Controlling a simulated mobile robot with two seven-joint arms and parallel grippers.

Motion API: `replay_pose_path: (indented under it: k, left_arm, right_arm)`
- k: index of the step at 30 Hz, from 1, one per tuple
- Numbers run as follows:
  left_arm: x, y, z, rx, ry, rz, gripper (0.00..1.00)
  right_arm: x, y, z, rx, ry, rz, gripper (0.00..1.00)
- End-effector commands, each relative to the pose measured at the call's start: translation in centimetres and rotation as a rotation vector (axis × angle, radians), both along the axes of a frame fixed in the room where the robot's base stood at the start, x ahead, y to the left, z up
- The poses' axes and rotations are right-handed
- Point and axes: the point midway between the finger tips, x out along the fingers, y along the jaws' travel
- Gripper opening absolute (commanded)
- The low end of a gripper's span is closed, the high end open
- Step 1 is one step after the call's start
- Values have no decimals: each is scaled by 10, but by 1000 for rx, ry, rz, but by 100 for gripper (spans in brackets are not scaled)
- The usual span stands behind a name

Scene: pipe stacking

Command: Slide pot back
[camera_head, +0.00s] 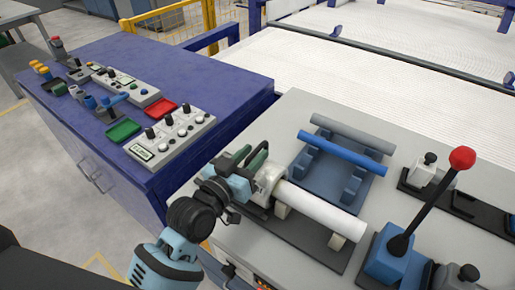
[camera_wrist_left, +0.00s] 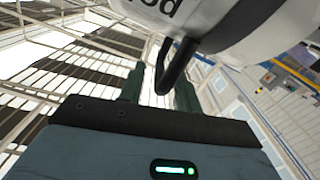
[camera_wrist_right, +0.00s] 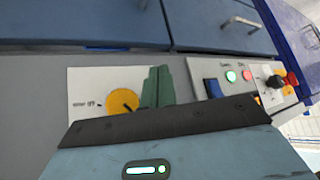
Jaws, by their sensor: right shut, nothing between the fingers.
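The pot, a whitish collar (camera_head: 270,177), sits around the left end of a white pipe (camera_head: 325,215) on a dark stand. In the left wrist view the pot's white body (camera_wrist_left: 255,22) fills the top, with dark lettering and a black loop handle (camera_wrist_left: 176,66). My left gripper (camera_head: 246,160) is at the pot's left end. Its two green fingers are apart, and the handle's lower end shows between them in the left wrist view (camera_wrist_left: 158,88); contact cannot be told. My right gripper (camera_wrist_right: 158,86) is shut and empty before a grey panel.
A blue pipe (camera_head: 343,152) and a grey pipe (camera_head: 353,134) lie on a blue rack behind the pot. A red-knobbed lever (camera_head: 430,205) stands at right. A blue cabinet with control boxes (camera_head: 172,135) is at left. The right wrist view shows a yellow dial (camera_wrist_right: 122,101).

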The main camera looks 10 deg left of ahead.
Motion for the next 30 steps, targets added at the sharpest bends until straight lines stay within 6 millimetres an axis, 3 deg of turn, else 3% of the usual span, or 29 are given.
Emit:
replay_pose_path:
  k: [6,16,24,30]
  left_arm:
    - [21,-8,0,-1,-1,0,33]
    - [24,-10,0,-1,0,0,33]
    - [24,-10,0,-1,0,0,1]
    - [24,-10,0,-1,0,0,0]
  right_arm:
    - [5,1,4,4,-12,-4,0]
    - [5,1,4,3,-12,-5,0]
    - [5,0,3,0,-12,-1,0]
    - [4,-1,3,-2,-11,1,0]
